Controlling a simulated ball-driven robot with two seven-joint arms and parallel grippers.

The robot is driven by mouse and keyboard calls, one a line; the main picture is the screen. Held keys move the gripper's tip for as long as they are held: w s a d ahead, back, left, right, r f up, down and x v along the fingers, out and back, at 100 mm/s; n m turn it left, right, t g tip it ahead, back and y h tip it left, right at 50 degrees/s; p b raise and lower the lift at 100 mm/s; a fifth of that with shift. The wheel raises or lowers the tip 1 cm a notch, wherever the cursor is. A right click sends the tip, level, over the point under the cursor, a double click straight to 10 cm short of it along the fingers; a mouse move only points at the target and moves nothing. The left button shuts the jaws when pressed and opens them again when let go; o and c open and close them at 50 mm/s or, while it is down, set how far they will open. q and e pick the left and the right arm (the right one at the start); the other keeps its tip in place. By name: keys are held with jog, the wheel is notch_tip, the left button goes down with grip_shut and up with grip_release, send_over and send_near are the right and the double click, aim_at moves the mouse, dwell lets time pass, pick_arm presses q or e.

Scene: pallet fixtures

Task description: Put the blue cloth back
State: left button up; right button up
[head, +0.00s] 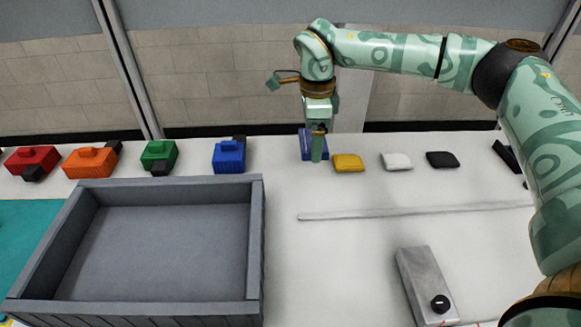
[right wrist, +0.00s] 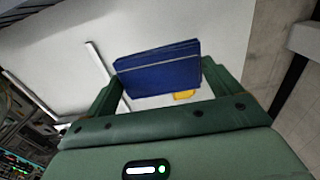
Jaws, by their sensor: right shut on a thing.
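The blue cloth (head: 306,145) is a small dark blue folded pad at the back of the white table, left of the yellow cloth. My right gripper (head: 318,148) points down at it and is shut on it, partly covering it in the head view. In the right wrist view the blue cloth (right wrist: 158,70) sits between the two fingers of my right gripper (right wrist: 160,88). I cannot tell whether the cloth touches the table. My left gripper is not in view.
Yellow (head: 348,162), white (head: 397,161) and black (head: 442,159) cloths lie in a row to the right. Red, orange, green and blue blocks (head: 229,155) stand to the left, behind a grey crate (head: 256,230). A grey box with a black knob (head: 426,285) is in front.

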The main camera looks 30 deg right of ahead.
jog(key=b, duration=0.2)
send_over(293, 170)
notch_tip(293, 170, down, 6)
jog(key=shift+s+d+r, duration=0.1)
jog(key=shift+s+r, duration=0.05)
jog(key=shift+r, duration=0.05)
notch_tip(293, 170, down, 4)
jog(key=shift+r+b, duration=0.15)
jog(key=shift+b, duration=1.1)
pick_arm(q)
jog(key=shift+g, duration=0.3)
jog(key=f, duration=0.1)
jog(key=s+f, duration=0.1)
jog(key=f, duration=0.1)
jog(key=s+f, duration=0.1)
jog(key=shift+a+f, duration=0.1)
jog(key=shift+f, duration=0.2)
pick_arm(e)
jog(key=shift+r, duration=0.2)
jog(key=shift+c, duration=0.4)
jog(key=o, duration=0.8)
jog(key=shift+f, duration=0.1)
jog(key=shift+c, duration=0.2)
